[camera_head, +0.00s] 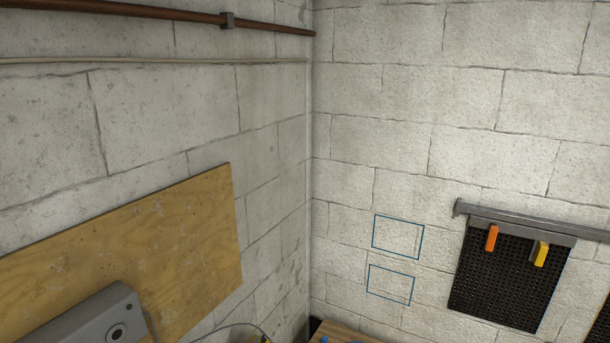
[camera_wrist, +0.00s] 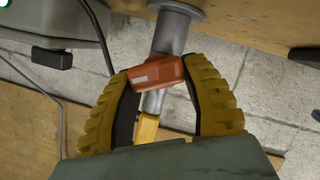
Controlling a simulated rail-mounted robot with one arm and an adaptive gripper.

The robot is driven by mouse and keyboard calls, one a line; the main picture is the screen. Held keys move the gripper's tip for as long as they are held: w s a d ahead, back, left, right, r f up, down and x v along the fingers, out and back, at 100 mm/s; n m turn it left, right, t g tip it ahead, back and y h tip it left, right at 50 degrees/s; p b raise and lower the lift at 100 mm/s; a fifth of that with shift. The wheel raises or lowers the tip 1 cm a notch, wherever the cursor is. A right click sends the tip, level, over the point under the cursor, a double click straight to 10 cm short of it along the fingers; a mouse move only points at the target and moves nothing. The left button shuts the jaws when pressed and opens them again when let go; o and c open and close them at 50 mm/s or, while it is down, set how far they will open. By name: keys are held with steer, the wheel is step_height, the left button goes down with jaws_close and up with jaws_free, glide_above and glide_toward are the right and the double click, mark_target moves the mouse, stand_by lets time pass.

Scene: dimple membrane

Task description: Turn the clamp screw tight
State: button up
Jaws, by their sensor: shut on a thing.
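In the wrist view, my gripper (camera_wrist: 158,72) has thick yellow ribbed fingers with dark inner faces. It is shut on an orange-red block (camera_wrist: 158,73), which lies slightly tilted between the fingertips. The block sits across a grey metal rod (camera_wrist: 172,32) with a round flange at its top. A small yellow piece (camera_wrist: 147,128) shows below the block, between the fingers. I cannot tell for sure which of these parts is the clamp screw. My gripper does not clearly show in the head view.
In the head view, a black dimple membrane (camera_head: 505,280) hangs under a grey bar (camera_head: 525,218), with an orange piece (camera_head: 491,238) and a yellow piece (camera_head: 541,254). A plywood board (camera_head: 130,245) is on the left wall. A grey box (camera_head: 85,318) is at lower left.

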steer(key=shift+r, duration=0.1)
steer(key=shift+r+p, duration=0.1)
steer(key=shift+p, duration=0.55)
steer(key=shift+m+g+p, duration=0.5)
steer(key=shift+m+p, duration=0.2)
steer(key=shift+p, duration=0.35)
steer(key=shift+w+d+f+m+p, duration=0.1)
steer(key=shift+f+m+p, duration=0.1)
steer(key=shift+m+p, duration=0.2)
steer(key=shift+w+m+g+y, duration=0.1)
steer(key=shift+m+g+y, duration=0.2)
steer(key=shift+m+g, duration=0.2)
